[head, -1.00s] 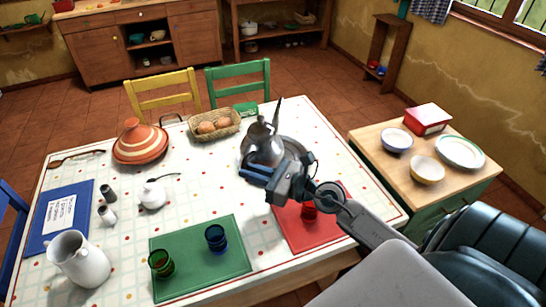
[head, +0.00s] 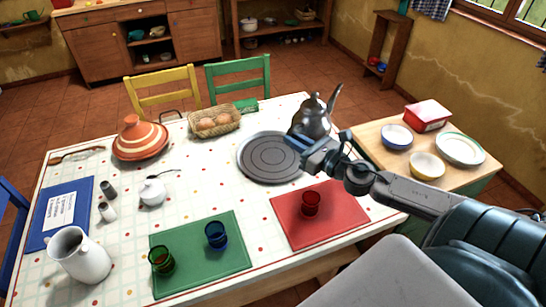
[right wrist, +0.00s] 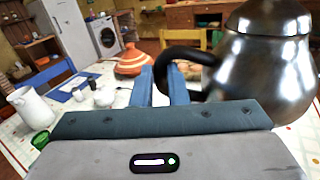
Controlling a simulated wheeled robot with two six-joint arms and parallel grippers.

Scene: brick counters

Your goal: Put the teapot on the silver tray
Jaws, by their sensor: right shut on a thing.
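The teapot (head: 312,120) is dark shiny metal with a spout and a lid. It is upright at the table's right back side, behind and right of the silver tray. My right gripper (head: 297,143) is beside it, shut on its black handle; the wrist view shows the blue fingers (right wrist: 161,72) at the handle and the teapot body (right wrist: 262,65) to their right. I cannot tell how high the teapot is above the table. The silver tray (head: 262,166) is a round grey disc lying flat and empty on the tablecloth. My left gripper is not in view.
A red mat (head: 335,225) with a red glass (head: 311,203) lies in front of the tray. An egg basket (head: 214,123) and a tagine (head: 140,140) stand to the left. A green mat (head: 200,265) holds two glasses. A side counter (head: 375,137) with bowls stands at right.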

